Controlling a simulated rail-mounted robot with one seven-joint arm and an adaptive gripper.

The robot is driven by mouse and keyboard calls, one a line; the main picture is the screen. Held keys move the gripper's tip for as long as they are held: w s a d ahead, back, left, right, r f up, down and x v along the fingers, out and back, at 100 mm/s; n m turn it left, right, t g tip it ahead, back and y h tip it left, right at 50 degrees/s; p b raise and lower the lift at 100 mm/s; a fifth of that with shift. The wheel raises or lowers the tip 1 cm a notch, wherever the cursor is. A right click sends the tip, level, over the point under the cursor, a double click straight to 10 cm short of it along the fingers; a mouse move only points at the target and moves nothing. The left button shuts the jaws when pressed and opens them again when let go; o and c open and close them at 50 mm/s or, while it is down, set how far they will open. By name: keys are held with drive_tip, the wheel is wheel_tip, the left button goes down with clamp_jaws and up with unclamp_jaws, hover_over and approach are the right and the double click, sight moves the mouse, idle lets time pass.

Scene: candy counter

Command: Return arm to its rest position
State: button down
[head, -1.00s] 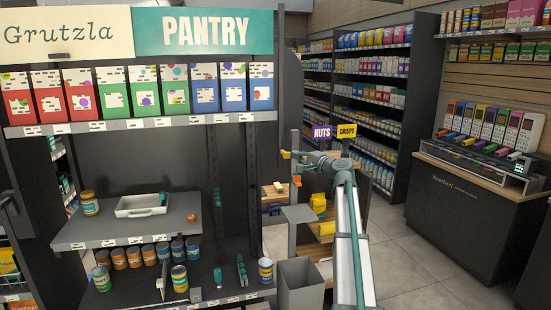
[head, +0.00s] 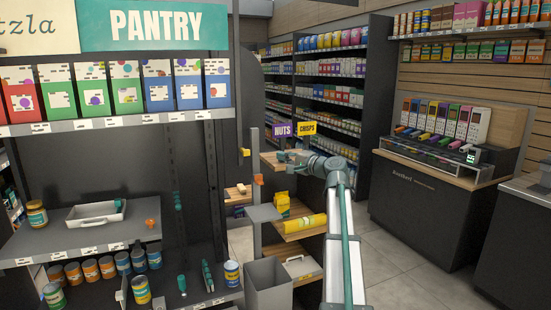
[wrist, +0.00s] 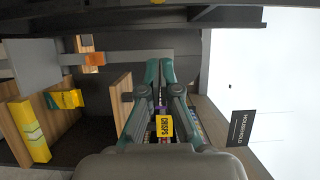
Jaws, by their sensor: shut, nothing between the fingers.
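My arm (head: 340,230) rises from the bottom of the head view, right of the shelf stand, and bends to the left at its top. My gripper (wrist: 160,62) is in the middle of the wrist view. Its two teal fingers lie together with nothing between them, held in the air away from the shelves.
The pantry shelf (head: 100,240) with jars and a white tray (head: 95,213) is at left. A grey bin (head: 268,283) and wooden shelves with yellow packs (head: 282,203) stand beside my arm. A dark counter (head: 425,215) is at right. Floor between is clear.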

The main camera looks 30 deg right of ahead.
drive_tip(key=shift+s, duration=0.5)
